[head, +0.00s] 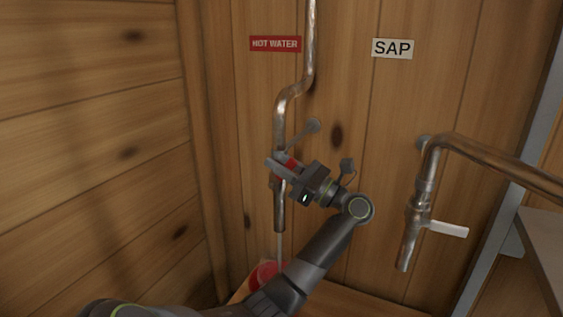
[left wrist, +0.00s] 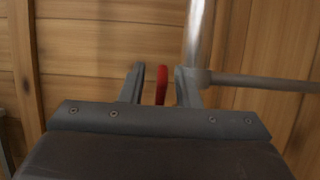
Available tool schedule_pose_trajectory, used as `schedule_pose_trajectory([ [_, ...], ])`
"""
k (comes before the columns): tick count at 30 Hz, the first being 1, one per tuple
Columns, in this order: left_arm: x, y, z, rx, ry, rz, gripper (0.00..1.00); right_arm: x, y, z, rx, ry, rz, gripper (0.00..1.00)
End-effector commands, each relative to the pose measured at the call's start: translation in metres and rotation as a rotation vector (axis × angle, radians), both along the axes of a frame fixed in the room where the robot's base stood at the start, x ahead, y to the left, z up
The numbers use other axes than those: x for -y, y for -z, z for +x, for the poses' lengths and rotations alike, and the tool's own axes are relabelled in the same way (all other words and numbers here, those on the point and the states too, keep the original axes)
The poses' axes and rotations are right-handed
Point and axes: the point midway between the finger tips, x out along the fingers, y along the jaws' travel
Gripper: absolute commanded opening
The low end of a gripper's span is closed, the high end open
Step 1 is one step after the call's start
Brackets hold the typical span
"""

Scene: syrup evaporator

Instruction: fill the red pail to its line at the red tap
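The red tap's lever (head: 290,164) is on the pipe under the HOT WATER sign. My left gripper (head: 282,172) is at this lever. In the left wrist view the red lever (left wrist: 161,85) stands between the two fingers, with a gap showing on each side, so the gripper is open around it. A thin pale stream (head: 280,247) runs down from the spout (head: 279,218). The red pail (head: 264,274) is below the spout, partly hidden by my left arm. Its line and water level cannot be made out. My right gripper is not in view.
A second tap (head: 411,228) with a pale lever (head: 448,229) hangs at the right, under the SAP sign (head: 392,48). A wooden wall closes off the left side. A grey post and a shelf edge (head: 543,250) stand at the far right.

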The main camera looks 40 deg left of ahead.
Motion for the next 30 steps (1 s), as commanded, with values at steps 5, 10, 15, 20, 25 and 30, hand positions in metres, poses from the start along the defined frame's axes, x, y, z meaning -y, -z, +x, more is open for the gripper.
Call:
schedule_pose_trajectory([
  [5,-0.0021,-0.0007,-0.0007,0.0,0.001,0.0,0.29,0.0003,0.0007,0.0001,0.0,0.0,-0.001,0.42],
  [10,-0.0019,-0.0006,-0.0006,-0.001,0.001,0.001,0.21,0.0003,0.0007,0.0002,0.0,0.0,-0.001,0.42],
  [15,-0.0017,-0.0006,-0.0004,-0.001,0.001,0.001,0.0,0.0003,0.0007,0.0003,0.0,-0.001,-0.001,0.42],
  [20,-0.0017,-0.0006,-0.0004,-0.001,0.001,0.001,0.0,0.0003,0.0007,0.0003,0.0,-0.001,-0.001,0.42],
  [25,-0.0017,-0.0005,-0.0004,-0.001,0.001,0.001,0.0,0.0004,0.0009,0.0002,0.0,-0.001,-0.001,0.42],
  [30,-0.0009,0.0008,-0.0002,-0.005,0.001,0.013,0.0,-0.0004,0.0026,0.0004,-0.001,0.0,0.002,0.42],
])
